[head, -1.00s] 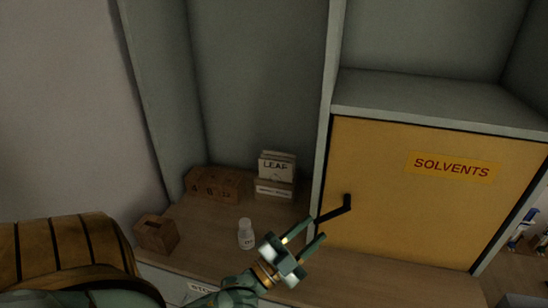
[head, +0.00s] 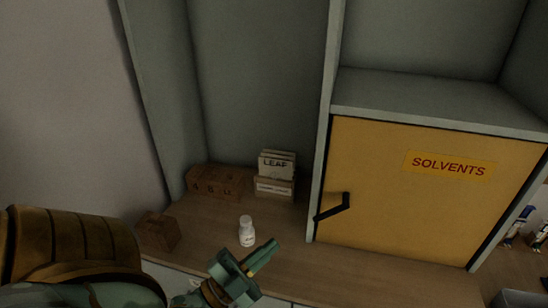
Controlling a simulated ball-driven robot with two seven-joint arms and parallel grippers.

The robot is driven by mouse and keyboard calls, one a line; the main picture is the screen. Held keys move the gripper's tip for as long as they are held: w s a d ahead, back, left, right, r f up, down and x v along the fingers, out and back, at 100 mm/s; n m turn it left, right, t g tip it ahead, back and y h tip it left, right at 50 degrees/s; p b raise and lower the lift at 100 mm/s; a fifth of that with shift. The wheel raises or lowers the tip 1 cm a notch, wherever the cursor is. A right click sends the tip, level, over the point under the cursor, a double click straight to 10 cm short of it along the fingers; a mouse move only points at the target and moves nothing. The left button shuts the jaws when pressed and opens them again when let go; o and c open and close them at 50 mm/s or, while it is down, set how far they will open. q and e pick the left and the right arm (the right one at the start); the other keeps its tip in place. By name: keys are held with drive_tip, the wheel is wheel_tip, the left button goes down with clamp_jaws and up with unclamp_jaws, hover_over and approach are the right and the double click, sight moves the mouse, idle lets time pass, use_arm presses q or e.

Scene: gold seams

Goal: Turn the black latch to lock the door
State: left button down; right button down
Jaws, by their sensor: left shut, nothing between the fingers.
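The yellow door (head: 410,205) with a SOLVENTS label (head: 449,165) is closed flush in its grey cabinet frame. The black latch (head: 333,208) sits at the door's lower left; its bent handle reaches left and slightly down, across the door's left edge onto the frame. My left gripper (head: 268,250) is shut and empty, below and to the left of the latch and apart from it. My right gripper is not in view.
A white bottle (head: 246,232) stands on the wooden counter close to my left gripper. The counter before the door is clear.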

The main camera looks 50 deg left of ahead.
use_arm(q)
drive_tip(key=w+a+r+m+g+h+p, duration=0.55)
drive_tip(key=a+r+g+h, duration=0.2)
drive_tip(key=a+h, duration=0.2)
drive_tip(key=n+g, duration=0.3)
drive_tip(key=n, duration=0.3)
approach(329, 211)
wheel_tip(329, 211, up, 3)
drive_tip(key=w+d, duration=0.2)
drive_tip(key=shift+h, duration=0.25)
drive_tip(key=w+d+f, duration=0.1)
drive_tip(key=w+d+f+b, duration=0.1)
drive_tip(key=f, duration=0.1)
drive_tip(key=shift+d+f+b, duration=0.1)
drive_tip(key=shift+b, duration=0.2)
